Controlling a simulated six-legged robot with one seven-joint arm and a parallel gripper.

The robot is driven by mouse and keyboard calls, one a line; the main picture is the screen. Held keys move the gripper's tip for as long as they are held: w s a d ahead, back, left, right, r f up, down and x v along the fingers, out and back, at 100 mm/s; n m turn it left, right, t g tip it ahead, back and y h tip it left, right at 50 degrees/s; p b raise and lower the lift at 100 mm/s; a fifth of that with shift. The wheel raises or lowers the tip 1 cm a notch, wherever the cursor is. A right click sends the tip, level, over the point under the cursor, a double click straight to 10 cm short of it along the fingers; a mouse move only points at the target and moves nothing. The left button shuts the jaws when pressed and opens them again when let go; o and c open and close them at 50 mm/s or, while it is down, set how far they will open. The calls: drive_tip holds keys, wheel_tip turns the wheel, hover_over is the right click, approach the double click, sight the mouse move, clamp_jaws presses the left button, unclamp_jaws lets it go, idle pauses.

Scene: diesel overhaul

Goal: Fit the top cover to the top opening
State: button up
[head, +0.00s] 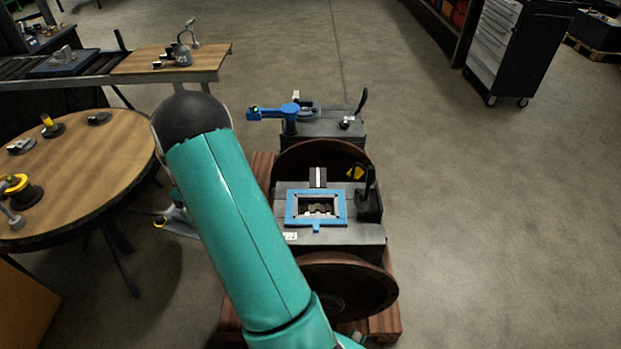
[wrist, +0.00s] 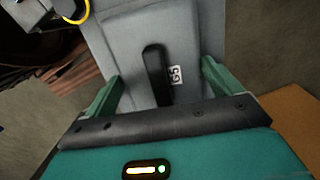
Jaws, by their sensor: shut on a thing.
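The top cover (wrist: 135,40) is a grey plate with a raised middle, a black bar handle and a small white label. In the wrist view it lies between the two green fingers of my gripper (wrist: 162,72), which is shut on it. In the head view my arm hides the gripper; a grey piece with a yellow end (head: 176,222) shows just left of the arm, probably part of what is held. The top opening (head: 318,209) has a bright blue rectangular frame on the dark engine block, right of my arm. It is uncovered, with metal parts visible inside.
A dark bracket (head: 368,203) stands right of the opening. Brown flywheels (head: 345,285) flank the block. A blue-armed fixture (head: 290,115) stands behind. A round wooden table (head: 85,170) with several parts is at left. Floor at right is clear up to a tool cabinet (head: 495,45).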

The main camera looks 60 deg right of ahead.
drive_tip(key=s+d+f+n, duration=0.2)
drive_tip(key=s+d, duration=1)
drive_tip(key=d, duration=0.3)
drive_tip(key=s+d+f+n, duration=0.1)
drive_tip(key=s+d, duration=1.1)
drive_tip(key=d, duration=0.3)
wheel_tip(320, 180, down, 7)
drive_tip(key=shift+s+f, duration=0.15)
drive_tip(key=shift+s, duration=0.1)
drive_tip(key=shift+a+f, duration=0.1)
drive_tip(key=shift+f, duration=0.8)
drive_tip(key=o, duration=0.9)
drive_tip(key=shift+s+f, duration=0.1)
